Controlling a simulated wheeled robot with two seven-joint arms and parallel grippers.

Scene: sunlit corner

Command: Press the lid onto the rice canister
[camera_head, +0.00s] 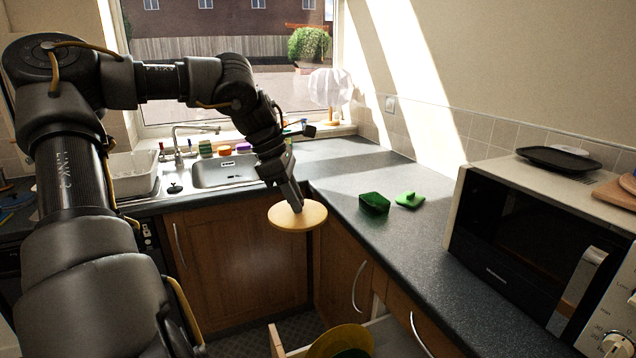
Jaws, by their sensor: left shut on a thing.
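A dark green, open-topped square canister (374,204) stands on the grey worktop, right of centre. A bright green lid (409,200) with a small knob lies flat on the worktop just to its right, apart from it. I cannot read which one is for rice. My left gripper (296,207) points down and is shut on a round, pale yellow disc (283,217). The disc is held roughly level in front of the corner cupboards, left of the canister. The grip itself is partly hidden by the fingers. My right gripper is not in view.
A microwave (530,245) with a black tray (558,159) on top stands at the right. A sink (222,172) lies behind my arm. Below, an open drawer (385,335) holds a yellow round thing (340,342).

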